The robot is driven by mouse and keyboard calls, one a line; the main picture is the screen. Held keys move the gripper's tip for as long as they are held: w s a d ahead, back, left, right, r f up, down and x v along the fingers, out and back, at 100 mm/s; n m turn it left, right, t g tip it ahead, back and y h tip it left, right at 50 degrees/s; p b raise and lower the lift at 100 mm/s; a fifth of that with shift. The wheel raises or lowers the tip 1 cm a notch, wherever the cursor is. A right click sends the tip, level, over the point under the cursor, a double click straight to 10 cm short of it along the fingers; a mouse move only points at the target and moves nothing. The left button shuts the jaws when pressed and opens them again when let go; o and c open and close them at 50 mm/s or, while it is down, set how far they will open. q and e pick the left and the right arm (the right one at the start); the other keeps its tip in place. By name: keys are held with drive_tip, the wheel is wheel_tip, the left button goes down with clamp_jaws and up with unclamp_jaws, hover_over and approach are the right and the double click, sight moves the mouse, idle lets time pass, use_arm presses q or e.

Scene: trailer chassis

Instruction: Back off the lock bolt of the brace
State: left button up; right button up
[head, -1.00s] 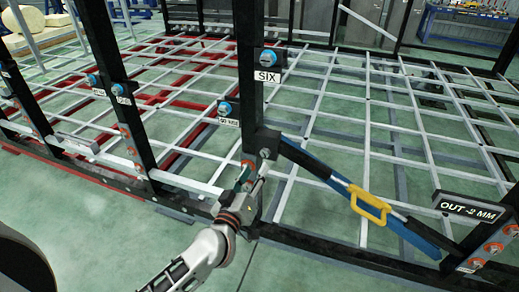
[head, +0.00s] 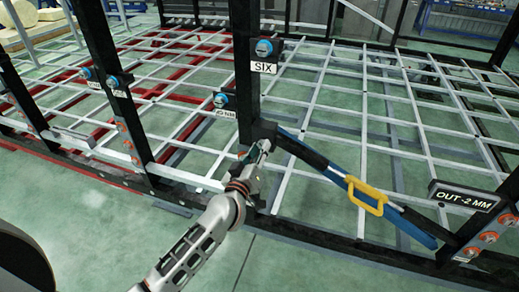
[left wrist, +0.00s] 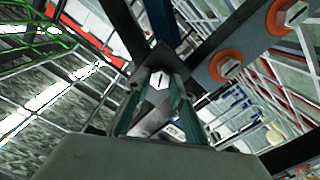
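The brace (head: 318,163) is a blue and black bar with a yellow handle (head: 367,196). It slopes from a dark block on the upright post down to the frame's lower right corner. My left gripper (head: 259,152) is at the brace's upper end, by that block. In the left wrist view, the bright hex head of the lock bolt (left wrist: 157,79) shows between the tips of my left gripper (left wrist: 158,86). The two teal-padded fingers stand apart on either side of it; I cannot tell whether they touch it. In the head view my gripper largely hides the bolt. My right gripper is not in view.
The upright post (head: 246,70) carries a "SIX" label (head: 263,67) and blue-capped fittings. An "OUT -2 MM" sign (head: 464,197) stands at the right. Orange-ringed bolts (left wrist: 226,64) on a plate lie close to the gripper in the wrist view. Green floor is clear in front.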

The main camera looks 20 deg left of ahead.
use_arm(q)
clamp_jaws()
drive_tip(key=shift+n, duration=0.3)
